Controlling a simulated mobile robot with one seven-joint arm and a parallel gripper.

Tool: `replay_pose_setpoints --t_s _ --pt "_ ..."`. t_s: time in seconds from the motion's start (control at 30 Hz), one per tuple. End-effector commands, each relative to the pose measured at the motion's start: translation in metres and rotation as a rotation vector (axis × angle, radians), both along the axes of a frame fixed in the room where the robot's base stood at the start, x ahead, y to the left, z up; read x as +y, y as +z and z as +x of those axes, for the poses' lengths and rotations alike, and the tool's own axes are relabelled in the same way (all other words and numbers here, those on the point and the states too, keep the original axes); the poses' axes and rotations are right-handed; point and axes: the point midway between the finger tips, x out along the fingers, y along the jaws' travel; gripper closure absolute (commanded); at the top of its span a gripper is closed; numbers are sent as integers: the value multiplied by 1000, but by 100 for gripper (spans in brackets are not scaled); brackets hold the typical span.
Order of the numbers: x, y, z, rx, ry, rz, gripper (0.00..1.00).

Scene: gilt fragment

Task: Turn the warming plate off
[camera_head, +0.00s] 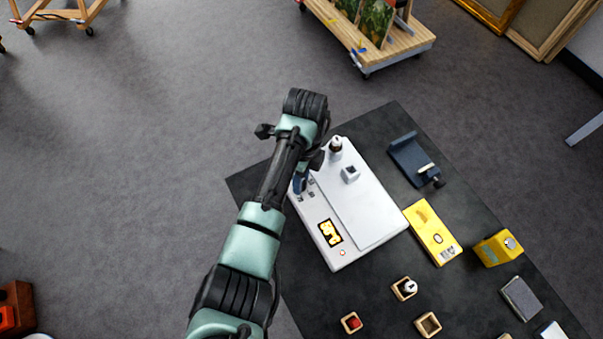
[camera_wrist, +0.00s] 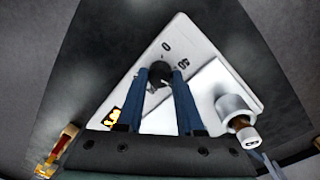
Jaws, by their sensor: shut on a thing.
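The white warming plate (camera_head: 365,215) lies on a black mat (camera_head: 290,270). Its display (camera_head: 330,232) glows with orange digits, too blurred to read surely, and a small red light (camera_head: 342,253) shows near its front corner. In the wrist view a black round knob (camera_wrist: 160,73) sits on the plate (camera_wrist: 188,45), with printed marks beside it, one looking like 0. My gripper (camera_wrist: 161,76) has its two blue fingers shut on the knob, one on each side. In the head view my gripper (camera_head: 299,183) is at the plate's left edge, and my arm hides the knob.
To the right are a blue clamp-like stand (camera_head: 410,158), a yellow device (camera_head: 431,230) and a yellow box (camera_head: 490,250). Small wooden boxes (camera_head: 428,324) stand in front.

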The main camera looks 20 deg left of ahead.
Motion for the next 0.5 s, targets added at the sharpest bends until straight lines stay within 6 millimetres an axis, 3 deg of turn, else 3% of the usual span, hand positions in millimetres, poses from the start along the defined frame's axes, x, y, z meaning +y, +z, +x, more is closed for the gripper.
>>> replay_pose_setpoints --t_s 0.5 --pt "1 3 1 1 493 0 100"
